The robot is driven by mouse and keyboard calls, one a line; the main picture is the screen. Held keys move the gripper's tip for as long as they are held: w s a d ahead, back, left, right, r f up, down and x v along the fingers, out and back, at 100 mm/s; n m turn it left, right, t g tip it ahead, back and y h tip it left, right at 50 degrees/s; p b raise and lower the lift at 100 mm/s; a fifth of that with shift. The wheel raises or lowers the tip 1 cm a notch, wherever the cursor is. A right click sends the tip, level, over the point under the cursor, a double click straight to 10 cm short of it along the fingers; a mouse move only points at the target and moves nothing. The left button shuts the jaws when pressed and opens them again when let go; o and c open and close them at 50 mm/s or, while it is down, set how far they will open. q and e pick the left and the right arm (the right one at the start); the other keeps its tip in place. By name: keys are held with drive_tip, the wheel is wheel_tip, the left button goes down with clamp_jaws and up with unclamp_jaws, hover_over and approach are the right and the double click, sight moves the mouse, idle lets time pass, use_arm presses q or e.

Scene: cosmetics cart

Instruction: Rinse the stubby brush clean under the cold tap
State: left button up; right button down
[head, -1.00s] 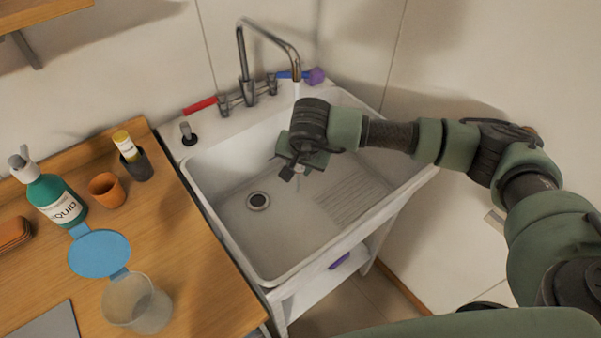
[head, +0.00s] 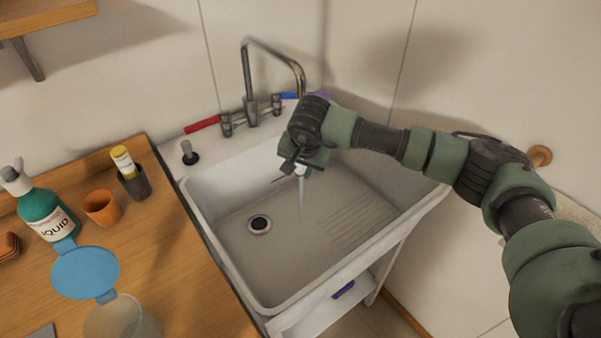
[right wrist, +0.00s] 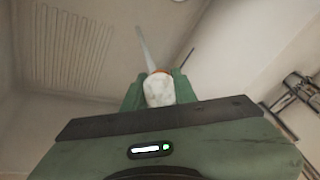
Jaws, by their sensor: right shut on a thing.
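My right gripper (head: 301,168) is over the sink, below the tap spout (head: 299,84). It is shut on the stubby brush, whose pale, blunt end with an orange-brown edge shows between the fingers in the right wrist view (right wrist: 158,89). In the head view the gripper hides most of the brush. A thin, pale stream of water (head: 301,197) falls from just below the gripper into the sink. The cold tap's blue lever (head: 289,96) is partly hidden by my wrist. My left gripper is not in view.
The white sink (head: 255,291) has a dark drain (head: 259,224). A red lever (head: 202,124) is at the tap's left. On the wooden counter stand a green bottle (head: 48,208), an orange cup (head: 101,207), a dark holder (head: 135,183) and a clear container (head: 121,318).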

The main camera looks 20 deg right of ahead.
drive_tip(key=shift+d, duration=0.1)
idle(0.5)
drive_tip(key=shift+s+d, duration=0.15)
drive_tip(key=shift+d, duration=0.3)
drive_tip(key=shift+a, duration=0.1)
drive_tip(key=shift+a+b, duration=0.5)
drive_tip(key=shift+b, duration=0.05)
drive_tip(key=s+a, duration=0.1)
drive_tip(key=s, duration=0.6)
drive_tip(key=shift+s+a, duration=0.3)
drive_tip(key=shift+r, duration=0.1)
idle(1.3)
